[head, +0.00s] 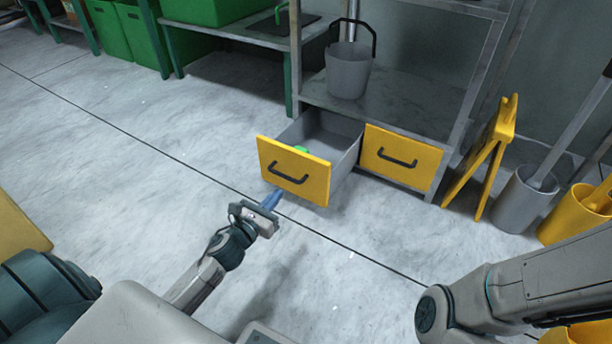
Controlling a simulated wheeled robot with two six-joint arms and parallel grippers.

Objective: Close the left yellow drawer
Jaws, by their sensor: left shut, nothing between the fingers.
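The left yellow drawer (308,172) is pulled out of the grey shelf unit. Its front has a dark bar handle (288,174), and a small green thing (301,149) shows inside it. The right yellow drawer (402,158) is flush with the unit. My left gripper (273,197) is shut and empty, just in front of the open drawer's front, below the handle. I cannot tell whether its fingertips touch the drawer. My right arm comes in at the lower right, and its gripper is not in view.
A grey bucket (348,70) stands on the shelf above the drawers. A yellow folding floor sign (487,157) and a grey bin (523,200) stand right of the unit. Green crates (140,35) are at the back left. The floor left of the drawer is clear.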

